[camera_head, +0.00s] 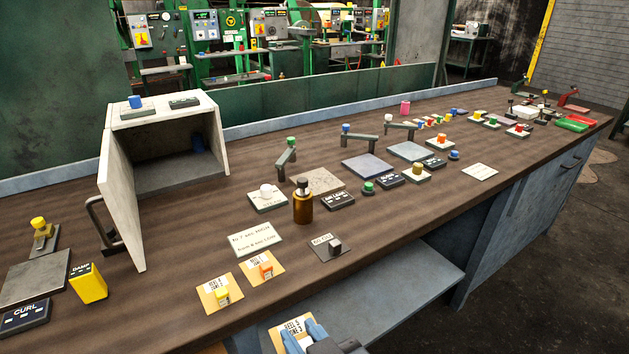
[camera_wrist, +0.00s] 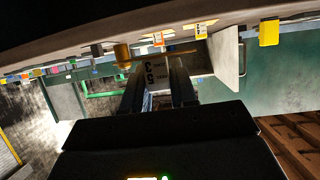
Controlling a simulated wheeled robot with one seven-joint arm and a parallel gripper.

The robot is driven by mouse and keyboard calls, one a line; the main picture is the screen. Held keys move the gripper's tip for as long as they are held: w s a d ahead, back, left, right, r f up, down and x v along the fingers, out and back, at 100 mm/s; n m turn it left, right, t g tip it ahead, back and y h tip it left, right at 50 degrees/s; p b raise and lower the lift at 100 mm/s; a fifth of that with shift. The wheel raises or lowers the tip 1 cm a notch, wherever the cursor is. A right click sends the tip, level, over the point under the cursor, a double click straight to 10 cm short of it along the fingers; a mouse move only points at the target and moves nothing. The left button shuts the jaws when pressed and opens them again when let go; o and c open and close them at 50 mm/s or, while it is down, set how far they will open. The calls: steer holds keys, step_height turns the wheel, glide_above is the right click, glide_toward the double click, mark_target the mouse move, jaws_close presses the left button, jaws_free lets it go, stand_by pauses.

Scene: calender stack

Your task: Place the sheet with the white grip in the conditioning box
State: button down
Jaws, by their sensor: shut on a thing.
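My gripper (camera_head: 306,338), with blue fingers, is at the bottom edge of the head view, in front of the bench. It is shut on a tan sheet (camera_head: 281,336) with a printed label; a whitish grip shows between the fingers. The lettered sheet also shows between the fingers in the wrist view (camera_wrist: 155,76). The conditioning box (camera_head: 218,133) stands at the back left of the bench, with its door (camera_head: 122,200) swung open toward the front. The box is apart from my gripper, to its upper left. A dark blue thing sits inside it at the back.
Sheets with a yellow grip (camera_head: 221,294) and an orange grip (camera_head: 262,267) lie near the front edge. A yellow block (camera_head: 88,283) is left of the door.

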steer(key=w+d+f+m+h, duration=0.2)
steer(key=d+f+h, duration=0.1)
steer(key=d+f, duration=0.7)
steer(key=w+d+f+m+t+h, duration=0.1)
steer(key=w+d+f+m+h, duration=0.1)
steer(key=d+f, duration=0.8)
steer(key=d+m+h, duration=0.1)
steer(key=d, duration=0.2)
steer(key=shift+t, duration=0.3)
